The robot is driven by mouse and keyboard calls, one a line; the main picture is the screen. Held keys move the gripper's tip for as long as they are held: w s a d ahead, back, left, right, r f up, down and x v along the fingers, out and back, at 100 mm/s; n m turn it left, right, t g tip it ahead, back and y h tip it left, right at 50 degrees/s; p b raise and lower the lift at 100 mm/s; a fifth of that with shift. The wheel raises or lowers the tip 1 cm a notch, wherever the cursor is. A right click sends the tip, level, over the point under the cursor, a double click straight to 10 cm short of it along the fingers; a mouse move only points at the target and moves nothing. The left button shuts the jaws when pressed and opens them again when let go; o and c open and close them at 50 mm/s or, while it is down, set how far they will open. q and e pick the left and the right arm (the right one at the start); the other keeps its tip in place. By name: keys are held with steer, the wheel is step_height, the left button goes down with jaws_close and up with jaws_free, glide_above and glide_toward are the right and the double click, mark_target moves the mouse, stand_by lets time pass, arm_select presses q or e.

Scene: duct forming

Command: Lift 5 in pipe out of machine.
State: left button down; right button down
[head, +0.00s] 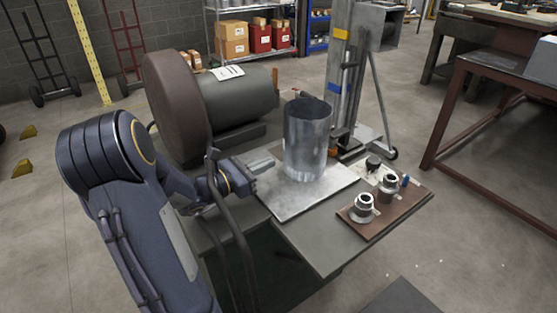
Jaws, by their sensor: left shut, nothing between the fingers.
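A grey galvanized metal pipe (307,140) stands upright on a flat light metal plate (304,203) on the machine's table. Its open top faces up. My left gripper (262,162) is just left of the pipe, near its lower half, with its fingers shut and empty. A small gap seems to lie between the fingertips and the pipe. The machine has a large dark round drum (178,105) and a grey cylindrical body (238,100) behind my left arm. My right gripper is not in view.
A brown board (390,212) with metal fittings (363,205) lies right of the pipe. An upright metal post (345,75) stands close behind the pipe. A red-framed workbench (450,110) is at right. Shelves with boxes (258,38) stand at the back. Open floor lies right of the table.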

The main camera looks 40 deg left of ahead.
mark_target(288, 155)
arm_select(q)
steer(key=shift+x, duration=2.25)
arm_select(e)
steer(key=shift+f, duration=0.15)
arm_select(q)
steer(key=shift+w+d, duration=0.1)
steer(key=shift+x, duration=0.8)
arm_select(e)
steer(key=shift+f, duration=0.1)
arm_select(q)
steer(key=shift+f, duration=0.1)
